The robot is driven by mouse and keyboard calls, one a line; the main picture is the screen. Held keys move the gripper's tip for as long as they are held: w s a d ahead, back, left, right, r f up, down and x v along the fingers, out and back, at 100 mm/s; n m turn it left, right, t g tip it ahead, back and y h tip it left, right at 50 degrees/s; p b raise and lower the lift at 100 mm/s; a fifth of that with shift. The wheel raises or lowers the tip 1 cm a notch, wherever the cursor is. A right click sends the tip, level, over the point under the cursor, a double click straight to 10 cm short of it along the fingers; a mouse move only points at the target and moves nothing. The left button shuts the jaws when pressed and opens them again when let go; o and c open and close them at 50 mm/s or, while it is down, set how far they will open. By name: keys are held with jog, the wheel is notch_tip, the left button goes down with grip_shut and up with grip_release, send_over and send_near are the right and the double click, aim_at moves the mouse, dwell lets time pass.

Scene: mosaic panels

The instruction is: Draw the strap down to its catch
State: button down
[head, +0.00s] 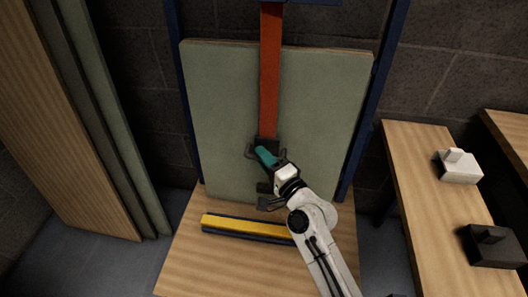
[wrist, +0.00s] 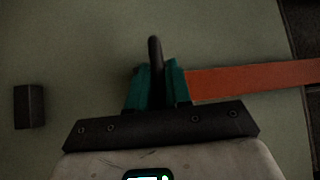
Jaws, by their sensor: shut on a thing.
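The red strap (head: 270,75) hangs straight down over the front of a grey-green panel (head: 220,110) and ends in a dark end piece (head: 267,144). My gripper (head: 266,157), with teal fingers, is shut on that end piece. In the wrist view, the strap (wrist: 250,77) runs off to the right from my gripper (wrist: 157,88), and a dark loop (wrist: 155,50) stands up between the fingers. A small dark block (wrist: 28,107), which looks like the catch, sits apart from the fingers at left. In the head view, dark parts (head: 264,188) show below the gripper, partly hidden by my arm.
Blue posts (head: 371,100) flank the panel. A yellow and dark bar (head: 245,226) lies on the wooden base (head: 200,270) in front. Tall boards (head: 60,120) lean at left. A wooden bench (head: 415,150) at right bears a white block (head: 460,168) and a black block (head: 492,246).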

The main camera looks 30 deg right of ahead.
notch_tip(320, 180, down, 14)
jog(key=s+b, duration=0.1)
jog(key=b, duration=0.9)
jog(key=shift+s+a, duration=0.2)
jog(key=shift+a, duration=0.25)
jog(key=shift+f, duration=0.1)
jog(key=c, duration=1.3)
grip_release()
jog(key=shift+o, duration=0.8)
jog(key=shift+s, duration=0.1)
jog(key=s+d+b, duration=0.1)
jog(key=s, duration=0.9)
jog(key=shift+s+d+f, duration=0.15)
jog(key=shift+s+d, duration=0.1)
jog(key=shift+d, duration=0.05)
